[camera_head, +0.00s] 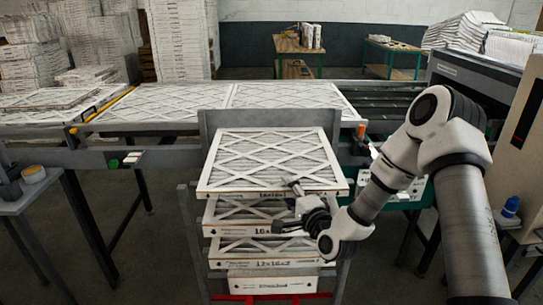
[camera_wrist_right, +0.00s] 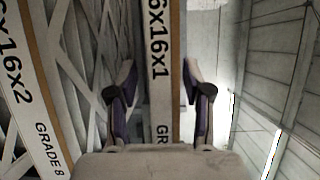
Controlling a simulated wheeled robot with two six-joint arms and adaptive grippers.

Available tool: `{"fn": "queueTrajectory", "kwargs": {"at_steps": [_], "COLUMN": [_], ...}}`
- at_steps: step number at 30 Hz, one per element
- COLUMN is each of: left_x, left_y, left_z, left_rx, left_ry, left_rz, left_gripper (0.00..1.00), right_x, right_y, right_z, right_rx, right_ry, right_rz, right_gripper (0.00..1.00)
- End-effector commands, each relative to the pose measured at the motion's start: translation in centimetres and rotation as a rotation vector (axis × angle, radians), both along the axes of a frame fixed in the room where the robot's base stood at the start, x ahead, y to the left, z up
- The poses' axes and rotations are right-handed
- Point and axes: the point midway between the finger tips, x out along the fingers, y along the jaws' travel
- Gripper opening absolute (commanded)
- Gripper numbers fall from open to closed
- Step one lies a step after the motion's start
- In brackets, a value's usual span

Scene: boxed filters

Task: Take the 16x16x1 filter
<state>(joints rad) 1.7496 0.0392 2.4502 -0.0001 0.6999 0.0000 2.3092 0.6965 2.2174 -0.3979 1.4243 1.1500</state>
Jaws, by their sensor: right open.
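The 16x16x1 filter (camera_head: 272,160) is the thin, white-latticed top one of the stack in the head view. Its labelled edge (camera_wrist_right: 159,45) runs between my fingers in the right wrist view, with a gap beside it. My right gripper (camera_head: 287,207) is open at the stack's front; in the right wrist view its two fingers (camera_wrist_right: 160,85) stand either side of that edge. Contact with the filter cannot be told. My left gripper is not in view.
A thicker 16x16x2 filter (camera_wrist_right: 30,90) lies directly under the top one. More filters (camera_head: 262,251) are stacked below, in a grey rack (camera_head: 214,119). A conveyor (camera_head: 180,118) with latticed filters runs behind. A small side table (camera_head: 30,192) stands at the left.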

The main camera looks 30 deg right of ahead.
Motion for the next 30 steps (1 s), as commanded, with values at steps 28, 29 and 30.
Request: {"fn": "queueTrajectory", "kwargs": {"at_steps": [28, 29, 30], "left_x": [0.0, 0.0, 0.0], "left_y": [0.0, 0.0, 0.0], "left_z": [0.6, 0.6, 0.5], "left_rx": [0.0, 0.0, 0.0], "left_ry": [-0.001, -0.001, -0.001], "left_rz": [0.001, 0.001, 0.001], "left_gripper": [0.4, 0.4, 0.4], "right_x": [2.6, 2.6, 2.6], "right_y": [-0.3, -0.3, -0.4], "right_z": [0.1, 0.3, 0.5], "right_rx": [-0.003, -0.003, -0.003], "right_ry": [0.002, 0.002, 0.002], "right_rz": [0.001, 0.001, 0.001], "right_gripper": [0.0, 0.0, 0.0]}}
